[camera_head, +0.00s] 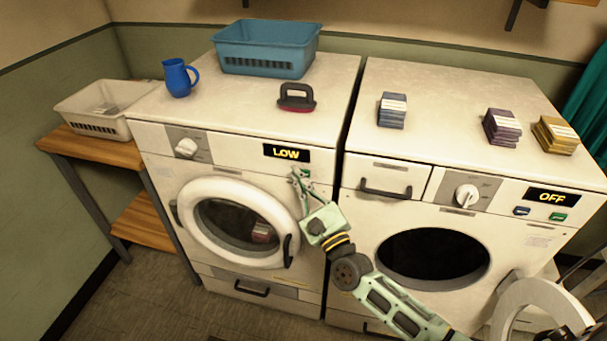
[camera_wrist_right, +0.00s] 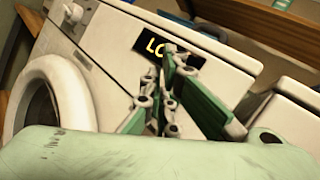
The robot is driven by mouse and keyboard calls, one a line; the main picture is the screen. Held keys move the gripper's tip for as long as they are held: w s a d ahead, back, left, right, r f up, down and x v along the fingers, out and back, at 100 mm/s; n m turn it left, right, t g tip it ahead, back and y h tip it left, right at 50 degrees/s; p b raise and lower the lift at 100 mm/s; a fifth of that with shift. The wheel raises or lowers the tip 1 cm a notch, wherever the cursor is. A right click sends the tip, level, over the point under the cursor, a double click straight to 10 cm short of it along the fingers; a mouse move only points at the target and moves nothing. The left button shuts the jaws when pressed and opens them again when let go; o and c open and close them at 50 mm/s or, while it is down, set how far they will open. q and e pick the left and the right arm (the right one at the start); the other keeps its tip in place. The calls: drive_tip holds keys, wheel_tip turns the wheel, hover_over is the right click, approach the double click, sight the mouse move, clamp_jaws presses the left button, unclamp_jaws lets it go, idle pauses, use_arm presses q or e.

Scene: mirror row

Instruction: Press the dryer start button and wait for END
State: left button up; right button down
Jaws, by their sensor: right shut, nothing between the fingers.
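The left machine (camera_head: 140,135) shows LOW in yellow on its black display (camera_head: 286,153); the display is partly covered in the wrist view (camera_wrist_right: 152,45). Its round door (camera_head: 190,215) is shut, with a reddish folded item (camera_head: 262,232) behind the glass. A knob (camera_head: 186,147) sits left on its panel. My right gripper (camera_head: 299,173) is shut and empty, its fingertips at the panel just below the display's right part. The wrist view shows the fingers (camera_wrist_right: 168,55) in front of the display. The start button is not clearly visible there; I cannot tell whether the fingertips touch it.
The right machine (camera_head: 375,140) shows OFF on its display (camera_head: 551,197), and its door (camera_head: 540,300) hangs open. On top are a blue basket (camera_head: 265,48), a blue jug (camera_head: 178,78), a dark-handled tool (camera_head: 297,97) and folded stacks (camera_head: 392,110). A white basket (camera_head: 95,108) stands left.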

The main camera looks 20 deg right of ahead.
drive_tip(key=shift+w+d+b, duration=0.25)
drive_tip(key=shift+w+b, duration=0.05)
drive_tip(key=shift+w, duration=0.05)
idle(0.3)
drive_tip(key=shift+s+a, duration=0.1)
idle(0.3)
drive_tip(key=shift+s+a, duration=0.35)
drive_tip(key=shift+s, duration=0.25)
drive_tip(key=shift+s+a+p, duration=0.4)
drive_tip(key=shift+s+a, duration=0.35)
drive_tip(key=shift+s, duration=0.3)
drive_tip(key=shift+s+a+p, duration=0.4)
drive_tip(key=shift+s+a, duration=0.3)
drive_tip(key=shift+s, duration=0.3)
